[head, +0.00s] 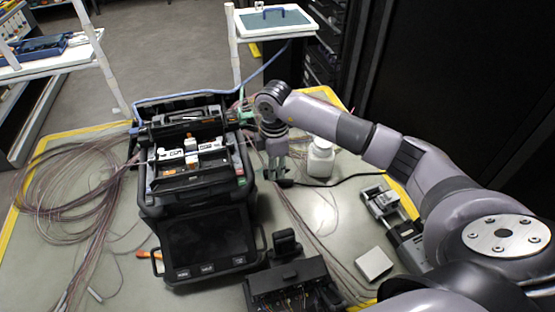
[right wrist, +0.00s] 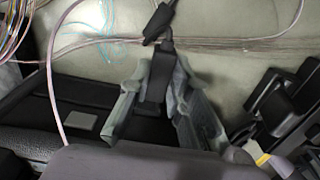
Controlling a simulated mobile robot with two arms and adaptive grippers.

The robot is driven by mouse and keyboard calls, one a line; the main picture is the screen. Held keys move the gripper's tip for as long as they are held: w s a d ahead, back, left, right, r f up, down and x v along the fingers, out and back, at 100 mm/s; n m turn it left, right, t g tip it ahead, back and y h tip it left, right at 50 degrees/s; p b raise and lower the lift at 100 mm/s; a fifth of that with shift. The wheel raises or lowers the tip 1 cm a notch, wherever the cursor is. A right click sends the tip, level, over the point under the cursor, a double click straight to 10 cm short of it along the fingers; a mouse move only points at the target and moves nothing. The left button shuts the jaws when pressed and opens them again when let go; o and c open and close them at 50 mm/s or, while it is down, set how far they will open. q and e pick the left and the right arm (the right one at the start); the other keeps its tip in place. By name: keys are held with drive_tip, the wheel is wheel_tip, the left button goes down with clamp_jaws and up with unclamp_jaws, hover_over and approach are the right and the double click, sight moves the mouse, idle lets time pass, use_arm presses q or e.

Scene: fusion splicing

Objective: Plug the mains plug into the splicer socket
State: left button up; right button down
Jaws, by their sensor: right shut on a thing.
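The black splicer (head: 165,202) stands on the table, with its lid up and its dark screen (head: 208,240) facing the front. My right gripper (head: 277,172) is beside the splicer's right side, pointing down. It is shut on the black mains plug (right wrist: 155,88), which sits between its two grey fingers in the right wrist view. I cannot make out the splicer socket. My left gripper is not in view.
A white bottle (head: 320,158) stands close to the right of my right gripper. A black tool (head: 290,285), a pale box (head: 373,263) and a grey device (head: 383,202) are nearer the front right. Loose fibre coils (head: 75,185) cover the table's left.

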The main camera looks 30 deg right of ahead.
sight(266, 171)
drive_tip(key=shift+w+a+f+b, duration=0.1)
drive_tip(key=shift+a+f+b, duration=0.15)
drive_tip(key=shift+f+b, duration=0.35)
drive_tip(key=shift+w+a+f+b, duration=0.1)
drive_tip(key=shift+a+f+b, duration=0.1)
drive_tip(key=shift+f+b, duration=0.4)
drive_tip(key=shift+a+f+b, duration=0.3)
drive_tip(key=shift+a+f, duration=0.05)
drive_tip(key=shift+f, duration=0.4)
drive_tip(key=shift+w+a+r, duration=0.15)
drive_tip(key=shift+a+r, duration=0.1)
drive_tip(key=shift+a, duration=0.05)
drive_tip(key=shift+w+a+p, duration=0.15)
drive_tip(key=shift+a+p, duration=0.15)
drive_tip(key=shift+a, duration=0.2)
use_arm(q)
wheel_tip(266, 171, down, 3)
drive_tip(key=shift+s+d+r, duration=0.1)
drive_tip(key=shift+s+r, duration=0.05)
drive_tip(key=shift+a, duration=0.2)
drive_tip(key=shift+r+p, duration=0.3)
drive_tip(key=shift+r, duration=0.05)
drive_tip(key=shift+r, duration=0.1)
use_arm(e)
drive_tip(key=shift+w+a, duration=0.15)
drive_tip(key=shift+a, duration=0.45)
